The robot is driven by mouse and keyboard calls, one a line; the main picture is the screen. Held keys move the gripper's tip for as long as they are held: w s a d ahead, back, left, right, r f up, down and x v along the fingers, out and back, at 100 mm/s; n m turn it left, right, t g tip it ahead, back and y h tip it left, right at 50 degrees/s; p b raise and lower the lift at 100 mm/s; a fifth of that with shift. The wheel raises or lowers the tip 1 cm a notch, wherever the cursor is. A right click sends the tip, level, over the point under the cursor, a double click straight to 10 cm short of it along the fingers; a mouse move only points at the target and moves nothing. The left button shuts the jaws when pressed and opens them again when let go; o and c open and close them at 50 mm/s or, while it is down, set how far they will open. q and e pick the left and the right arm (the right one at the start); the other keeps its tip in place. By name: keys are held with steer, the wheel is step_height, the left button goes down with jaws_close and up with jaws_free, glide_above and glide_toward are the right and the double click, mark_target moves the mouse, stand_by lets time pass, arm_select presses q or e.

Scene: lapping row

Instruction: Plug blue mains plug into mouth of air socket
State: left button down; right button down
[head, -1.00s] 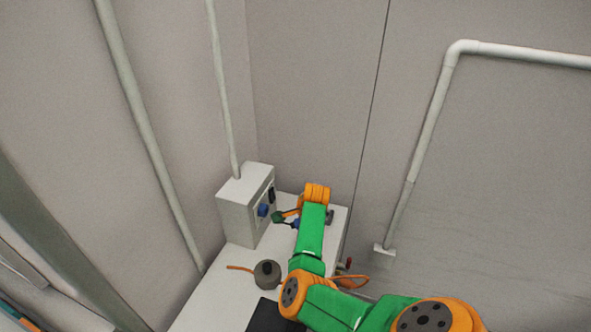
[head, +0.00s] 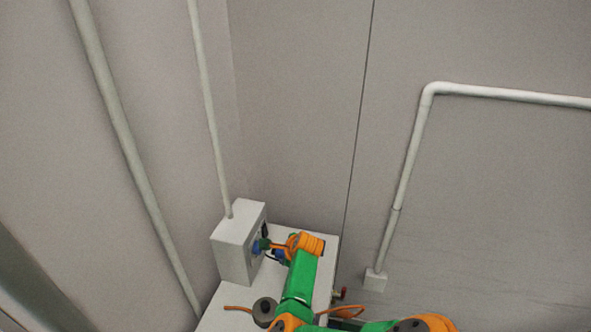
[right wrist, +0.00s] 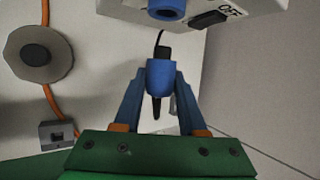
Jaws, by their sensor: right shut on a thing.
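The air socket (right wrist: 167,8) is a blue ring on the face of a white box, at the top edge of the right wrist view. In the head view the socket (head: 256,247) shows as a small blue spot on the box. My right gripper (right wrist: 160,82) is shut on the blue mains plug (right wrist: 159,72), which has dark ends. The plug is below the socket in the right wrist view, with a visible gap between them. In the head view my right wrist is just right of the box, and the held plug is hard to make out. My left gripper is not in view.
The white box (head: 232,258) stands on a white bench (head: 318,252) in the wall corner. A black OFF switch (right wrist: 208,20) sits right of the socket. A round grey object (right wrist: 40,54) with an orange cable lies on the left, near a small grey block (right wrist: 57,133).

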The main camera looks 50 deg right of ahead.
steer(key=shift+w+a, duration=0.25)
steer(key=shift+w, duration=0.25)
steer(key=shift+w+a, duration=0.25)
steer(key=shift+w, duration=0.25)
steer(key=shift+r, duration=0.1)
stand_by(0.4)
steer(key=shift+p, duration=0.3)
stand_by(0.4)
steer(key=shift+w+a, duration=0.1)
steer(key=shift+w, duration=0.05)
stand_by(0.3)
steer(key=shift+w+a+b, duration=0.2)
steer(key=shift+w+a, duration=0.05)
steer(key=shift+w, duration=0.25)
steer(key=shift+w+a+b, duration=0.2)
steer(key=shift+w+a, duration=0.05)
steer(key=shift+w, duration=0.2)
steer(key=shift+c, duration=2)
jaws_free()
steer(key=shift+w, duration=0.1)
